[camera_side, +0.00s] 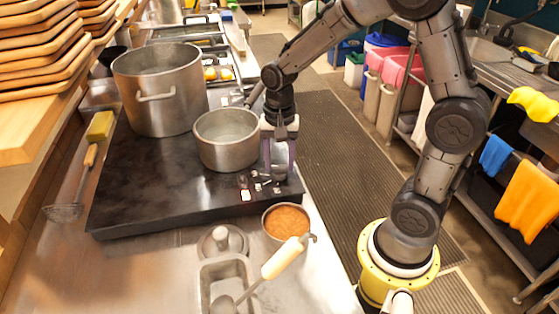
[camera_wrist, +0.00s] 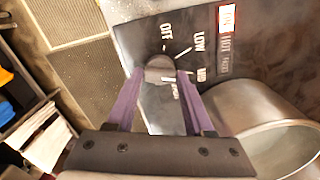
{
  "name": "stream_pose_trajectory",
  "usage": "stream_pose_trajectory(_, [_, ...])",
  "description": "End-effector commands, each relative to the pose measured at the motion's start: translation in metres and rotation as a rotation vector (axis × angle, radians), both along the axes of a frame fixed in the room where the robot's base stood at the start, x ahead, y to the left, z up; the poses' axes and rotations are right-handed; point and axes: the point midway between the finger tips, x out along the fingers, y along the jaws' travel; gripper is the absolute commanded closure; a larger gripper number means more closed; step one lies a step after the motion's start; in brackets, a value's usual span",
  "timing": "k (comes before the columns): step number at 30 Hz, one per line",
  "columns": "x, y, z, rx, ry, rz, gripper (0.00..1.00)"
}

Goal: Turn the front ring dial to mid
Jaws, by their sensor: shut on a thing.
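The dark round dial (camera_wrist: 160,66) is on the black stove panel, between the tips of my gripper (camera_wrist: 161,73) in the wrist view. My purple fingers are shut on its two sides. White labels OFF, LOW and MID are printed around it, with another label partly hidden by the right finger. A white tick shows near LOW; I cannot make out the dial's own pointer. In the side view my gripper (camera_side: 279,172) points down at the right front corner of the black stove (camera_side: 150,190), where the fingers hide most of the dial.
A small metal pot (camera_side: 226,150) stands close to the left of my gripper, with a larger pot (camera_side: 160,100) behind it. A pan of orange beans (camera_side: 286,222) and a white-handled ladle (camera_side: 285,258) are in front.

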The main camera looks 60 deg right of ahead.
Motion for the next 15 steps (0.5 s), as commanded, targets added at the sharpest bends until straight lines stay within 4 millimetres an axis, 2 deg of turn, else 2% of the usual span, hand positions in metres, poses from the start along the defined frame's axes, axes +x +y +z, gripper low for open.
stream_pose_trajectory(15, [0.001,-0.0005,0.0022,-0.002,-0.005,-0.088,1.0])
